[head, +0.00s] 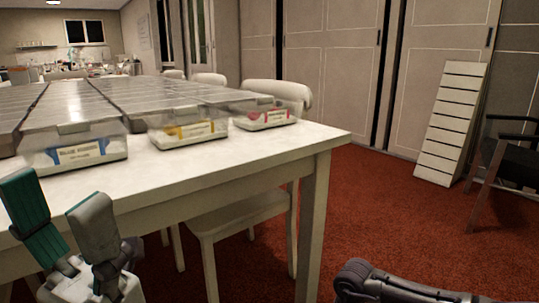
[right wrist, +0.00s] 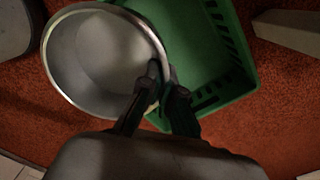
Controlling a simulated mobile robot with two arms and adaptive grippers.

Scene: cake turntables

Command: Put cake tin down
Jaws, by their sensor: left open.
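The cake tin (right wrist: 95,55), a round, silver metal tin, is in the right wrist view, seen from above with its open top towards me. My right gripper (right wrist: 163,72) is shut on its rim, with one finger inside the wall and the other outside. The tin overlaps the left part of a green crate (right wrist: 205,45). I cannot tell how high it is above the red floor. My left gripper (head: 58,198) is open and empty in the head view, in front of the white table's edge. The tin is not in the head view.
The white table (head: 215,155) bears several clear boxes, including one with blue contents (head: 75,150), and rows of grey metal containers (head: 110,95). A white chair (head: 235,210) is under it. Red carpet (head: 385,215) is clear to the right, before a dark armchair (head: 510,165).

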